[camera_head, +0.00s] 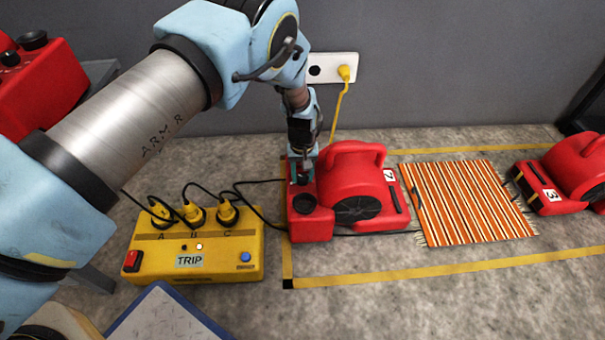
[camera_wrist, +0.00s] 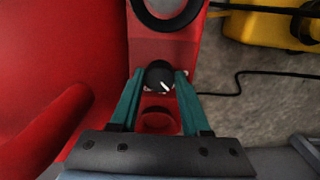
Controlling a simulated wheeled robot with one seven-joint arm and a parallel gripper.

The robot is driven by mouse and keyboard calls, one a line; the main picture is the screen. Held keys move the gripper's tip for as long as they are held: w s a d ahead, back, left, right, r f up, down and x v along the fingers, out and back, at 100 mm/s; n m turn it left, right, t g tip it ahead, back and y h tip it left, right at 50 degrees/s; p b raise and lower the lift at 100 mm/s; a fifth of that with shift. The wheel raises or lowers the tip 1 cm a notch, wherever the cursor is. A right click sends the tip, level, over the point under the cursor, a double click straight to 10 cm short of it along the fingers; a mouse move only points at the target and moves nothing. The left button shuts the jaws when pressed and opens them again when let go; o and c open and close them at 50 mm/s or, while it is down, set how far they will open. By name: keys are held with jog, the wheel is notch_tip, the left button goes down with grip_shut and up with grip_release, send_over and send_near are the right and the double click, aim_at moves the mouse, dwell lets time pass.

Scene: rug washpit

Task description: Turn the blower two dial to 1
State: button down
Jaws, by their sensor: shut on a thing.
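The red blower marked 2 (camera_head: 350,190) stands on the floor inside a yellow-taped area, with a black round grille on its side. Its black dial (camera_wrist: 159,76) with a white pointer line shows in the wrist view, on the red housing. The pointer slants toward the lower right in that view; the scale marks around it are mostly hidden. My gripper (camera_wrist: 157,84) is shut on the dial, one teal finger on each side. In the head view my gripper (camera_head: 301,172) reaches down onto the blower's left part and hides the dial.
A yellow power box (camera_head: 195,254) labelled TRIP, with several plugs and cables, stands left of the blower. A striped rug (camera_head: 467,202) and the blower marked 3 (camera_head: 566,178) lie to the right. A wall socket (camera_head: 331,69) holds a yellow plug.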

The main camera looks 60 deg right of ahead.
aim_at(302, 177)
jog(key=shift+n, duration=0.5)
jog(key=shift+c, duration=1.8)
grip_release()
notch_tip(302, 177, up, 11)
jog(key=p, duration=0.3)
jog(key=shift+f, duration=0.1)
